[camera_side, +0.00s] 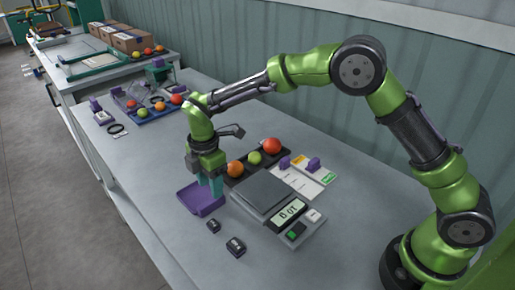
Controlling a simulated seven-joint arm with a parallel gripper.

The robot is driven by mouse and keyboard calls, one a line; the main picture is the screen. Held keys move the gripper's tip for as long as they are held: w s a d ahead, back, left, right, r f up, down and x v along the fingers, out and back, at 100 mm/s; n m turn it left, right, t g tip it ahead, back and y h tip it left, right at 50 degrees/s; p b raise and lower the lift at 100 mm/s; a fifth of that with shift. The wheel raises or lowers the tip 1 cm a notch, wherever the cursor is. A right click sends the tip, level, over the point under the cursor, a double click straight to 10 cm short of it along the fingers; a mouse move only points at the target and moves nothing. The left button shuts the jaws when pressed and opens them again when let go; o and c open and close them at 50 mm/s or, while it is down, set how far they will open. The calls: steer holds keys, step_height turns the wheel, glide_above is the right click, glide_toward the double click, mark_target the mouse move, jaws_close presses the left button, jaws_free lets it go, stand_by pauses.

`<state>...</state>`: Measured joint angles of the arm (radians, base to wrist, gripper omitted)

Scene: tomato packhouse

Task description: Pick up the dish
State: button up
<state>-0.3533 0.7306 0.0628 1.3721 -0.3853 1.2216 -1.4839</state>
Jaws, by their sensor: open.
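A shallow purple square dish (197,201) sits on the grey table near its front edge, left of the scale. My gripper (215,186) points down with its teal fingers over the dish's right side. The fingers are open. The fingertips overlap the dish's right rim in this view, and I cannot tell whether they touch it. The fingers hide part of the dish's back right edge.
A scale (263,191) stands right of the dish. A dark tray (267,155) behind it holds tomatoes. Two small black blocks (213,226) (236,247) lie in front. Cards (301,177) lie at the right. The table (148,158) is clear left of the dish.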

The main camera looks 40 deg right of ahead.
mark_target(198, 199)
step_height(198, 199, down, 5)
steer(key=shift+s+d, duration=0.1)
steer(key=shift+s, duration=0.05)
jaws_close()
